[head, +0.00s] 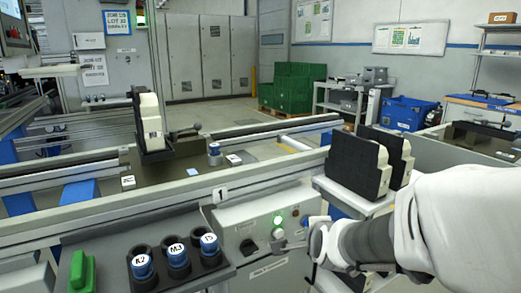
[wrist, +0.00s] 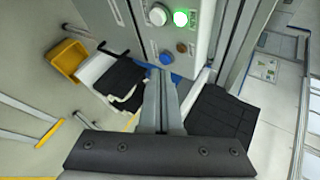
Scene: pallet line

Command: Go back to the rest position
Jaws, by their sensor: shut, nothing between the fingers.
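My gripper (head: 284,242) is at the front of the grey control box (head: 240,215) in the head view. Its fingers are together and empty in the wrist view (wrist: 161,90). A green lit button (head: 278,221) on the box is just above the fingertips; it also shows in the wrist view (wrist: 180,18). Whether the fingertips touch the box is unclear. My white arm reaches in from the right in the head view.
Blue cylinders labelled R2 (head: 142,267), M3 (head: 177,255) and I3 (head: 208,244) stand in a black holder left of the box. Black-and-white blocks (head: 352,165) stand on a small table close to my arm. A conveyor (head: 100,235) runs behind.

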